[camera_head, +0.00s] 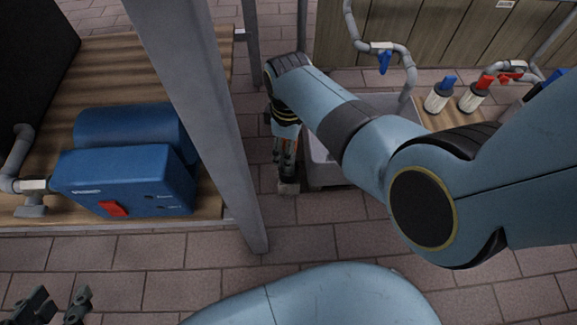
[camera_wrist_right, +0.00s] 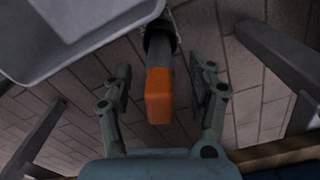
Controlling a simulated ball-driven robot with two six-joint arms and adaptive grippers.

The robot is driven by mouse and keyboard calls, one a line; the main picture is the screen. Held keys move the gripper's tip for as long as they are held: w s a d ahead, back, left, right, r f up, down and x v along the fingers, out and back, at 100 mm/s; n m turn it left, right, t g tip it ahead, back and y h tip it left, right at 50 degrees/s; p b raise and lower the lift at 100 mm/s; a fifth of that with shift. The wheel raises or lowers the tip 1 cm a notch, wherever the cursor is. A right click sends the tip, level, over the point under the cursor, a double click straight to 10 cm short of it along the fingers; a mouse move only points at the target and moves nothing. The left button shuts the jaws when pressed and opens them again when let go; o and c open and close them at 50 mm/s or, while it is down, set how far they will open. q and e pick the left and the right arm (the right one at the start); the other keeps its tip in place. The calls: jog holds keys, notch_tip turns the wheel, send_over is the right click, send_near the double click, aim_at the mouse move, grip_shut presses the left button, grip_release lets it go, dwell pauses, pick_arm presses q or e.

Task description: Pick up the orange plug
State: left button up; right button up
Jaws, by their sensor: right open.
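The orange plug (camera_wrist_right: 158,96) is a block-shaped piece on the end of a dark grey cylinder, seen in the right wrist view. It lies between the two fingers of my right gripper (camera_wrist_right: 161,82). The fingers are open, with a visible gap on each side of the plug. In the head view my right gripper (camera_head: 286,158) points down beside the grey basin, and I cannot clearly make out the plug there. My left gripper (camera_head: 60,302) is at the lower left of the head view, its fingers apart and nothing between them.
The grey basin (camera_head: 323,172) is right beside my right gripper. A grey metal post (camera_head: 208,110) stands to its left. A blue machine (camera_head: 130,175) sits on a wooden shelf at left. The tiled floor (camera_head: 140,255) in front is clear.

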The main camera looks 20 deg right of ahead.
jog(key=shift+f+b, duration=0.35)
jog(key=shift+f, duration=0.25)
pick_arm(q)
jog(key=shift+s+d+f+t, duration=0.15)
jog(key=shift+s+f+t, duration=0.1)
jog(key=shift+s+t, duration=0.45)
jog(key=shift+w, duration=0.15)
pick_arm(e)
grip_shut()
